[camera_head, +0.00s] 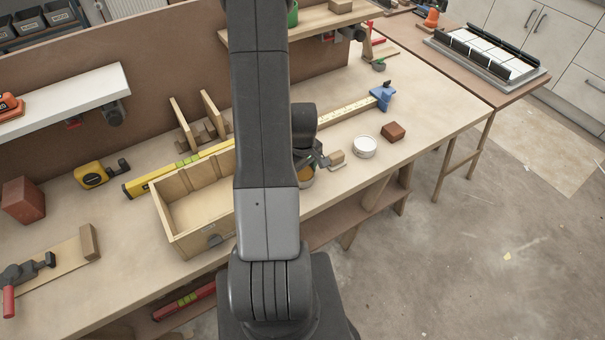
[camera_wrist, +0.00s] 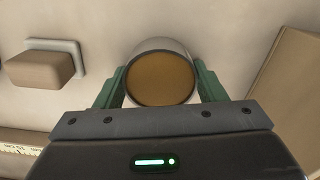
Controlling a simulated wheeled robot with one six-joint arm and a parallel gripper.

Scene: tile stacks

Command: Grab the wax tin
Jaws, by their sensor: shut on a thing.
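The wax tin (camera_wrist: 161,79) is a round, pale-walled tin with an amber-brown top. In the wrist view it sits between the two green fingers of my gripper (camera_wrist: 160,82), which is shut on its sides. In the head view, the tin (camera_head: 306,174) shows as a small amber patch beside the arm, mostly hidden by my arm and gripper (camera_head: 314,162). It is at the bench's front part, right of the wooden box. I cannot tell whether it touches the bench.
A tan block on a pale base (camera_head: 338,160) stands close right of the tin. A white round tub (camera_head: 364,147) and a brown block (camera_head: 393,132) are farther right. The open wooden box (camera_head: 177,231) is left. A long ruler (camera_head: 345,112) lies behind.

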